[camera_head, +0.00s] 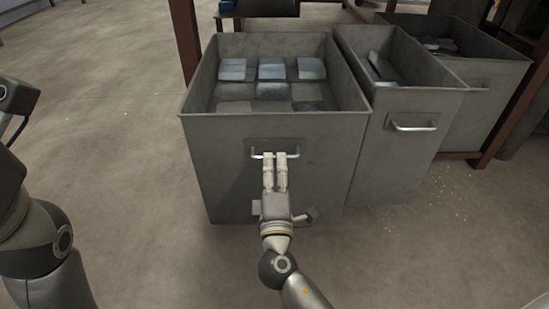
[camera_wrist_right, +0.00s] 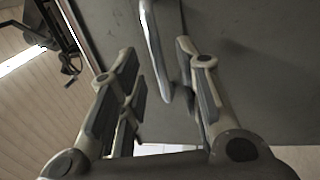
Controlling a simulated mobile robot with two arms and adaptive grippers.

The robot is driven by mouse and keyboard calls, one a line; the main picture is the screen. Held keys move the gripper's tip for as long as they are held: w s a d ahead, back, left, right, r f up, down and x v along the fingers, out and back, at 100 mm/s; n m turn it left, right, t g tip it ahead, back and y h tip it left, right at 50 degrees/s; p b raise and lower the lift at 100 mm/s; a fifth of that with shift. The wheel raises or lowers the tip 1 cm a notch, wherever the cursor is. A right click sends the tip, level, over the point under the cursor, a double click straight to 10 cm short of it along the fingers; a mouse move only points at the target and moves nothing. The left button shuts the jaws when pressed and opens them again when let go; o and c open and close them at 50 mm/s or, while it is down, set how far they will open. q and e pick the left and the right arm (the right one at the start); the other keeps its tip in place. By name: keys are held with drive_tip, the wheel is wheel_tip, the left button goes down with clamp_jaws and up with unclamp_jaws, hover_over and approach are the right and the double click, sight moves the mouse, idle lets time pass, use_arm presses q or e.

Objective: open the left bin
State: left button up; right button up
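The left bin (camera_head: 215,160) is a wide grey metal box, open at the top, with several flat metal pieces inside. Its front stands a little nearer to me than the front of the bin beside it. A silver bar handle (camera_head: 258,155) is on its front; it also shows in the right wrist view (camera_wrist_right: 154,45). My right gripper (camera_head: 274,156) is at this handle. In the wrist view its fingers (camera_wrist_right: 160,75) are apart, with the handle between them, nearer the right finger. My left arm shows at the left edge, but its gripper is out of view.
A narrower middle bin (camera_head: 395,160) with its own handle (camera_head: 414,127) stands close on the right. A third bin (camera_head: 480,110) is behind it at the far right. A brown rack post (camera_head: 185,40) rises behind the left bin. The floor in front is clear.

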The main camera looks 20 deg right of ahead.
drive_tip(key=v, duration=0.8)
drive_tip(key=shift+s, duration=0.3)
drive_tip(key=shift+a, duration=0.1)
